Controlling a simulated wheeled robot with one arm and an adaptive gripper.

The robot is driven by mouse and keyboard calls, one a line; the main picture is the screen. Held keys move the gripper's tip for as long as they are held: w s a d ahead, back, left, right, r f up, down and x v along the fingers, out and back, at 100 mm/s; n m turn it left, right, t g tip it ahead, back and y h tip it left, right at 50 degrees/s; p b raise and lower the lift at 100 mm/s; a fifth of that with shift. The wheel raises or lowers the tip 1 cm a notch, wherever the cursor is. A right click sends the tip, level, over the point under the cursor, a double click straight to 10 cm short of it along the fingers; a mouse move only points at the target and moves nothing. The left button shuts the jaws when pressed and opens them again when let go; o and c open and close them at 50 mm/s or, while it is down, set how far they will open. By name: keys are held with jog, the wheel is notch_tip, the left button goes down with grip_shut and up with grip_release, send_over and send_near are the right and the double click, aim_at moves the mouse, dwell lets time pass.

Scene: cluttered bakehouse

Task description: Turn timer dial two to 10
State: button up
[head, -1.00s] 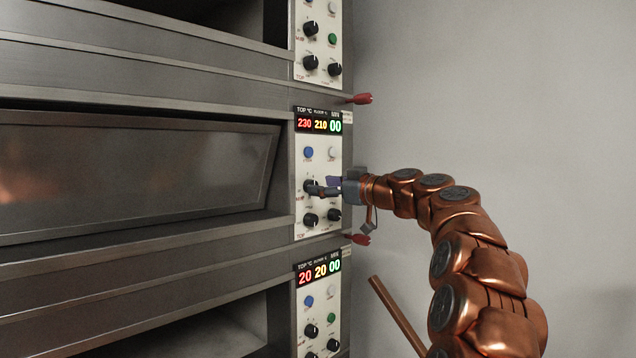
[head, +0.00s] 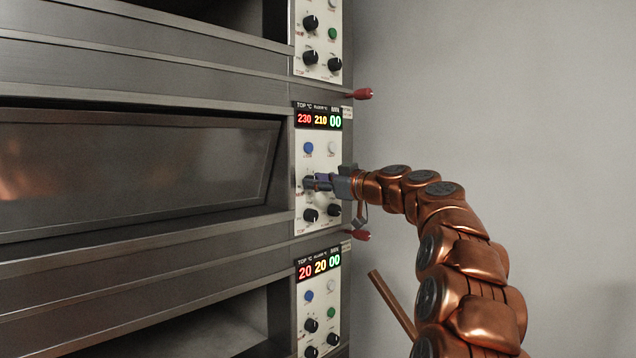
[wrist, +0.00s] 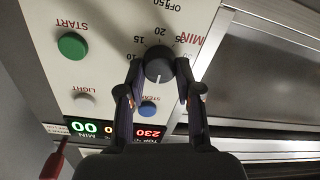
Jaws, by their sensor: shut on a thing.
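Timer dial two is a black round knob (wrist: 159,66) with a white pointer line, on the middle deck's control panel (head: 301,228). The wrist view sees this panel upside down. The pointer aims down the picture, away from the printed 15 and 20. My gripper (wrist: 160,70) has one finger on each side of the knob and is shut on it. In the head view my gripper (head: 308,184) reaches the panel from the right and mostly covers the knob. The middle display (head: 319,119) reads 230, 210 and 00.
A green START button (wrist: 72,46), a white LIGHT button (wrist: 84,103) and a blue STEAM button (wrist: 148,109) are near the fingers. Two more black knobs (head: 311,215) sit below. Red handles (head: 363,94) stick out at the panel's right edge. The wall side is clear.

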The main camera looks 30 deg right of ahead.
grip_shut()
jog(key=shift+f+m+b, duration=0.2)
jog(key=shift+m+b, duration=0.1)
jog(key=shift+b, duration=0.65)
jog(key=m+p, duration=0.2)
jog(key=m, duration=0.6)
jog(key=m+p, duration=0.3)
jog(key=m, duration=0.5)
jog(key=shift+d+r+t, duration=0.15)
jog(key=shift+d+t, duration=0.05)
jog(key=shift+t, duration=0.1)
jog(key=shift+m, duration=0.3)
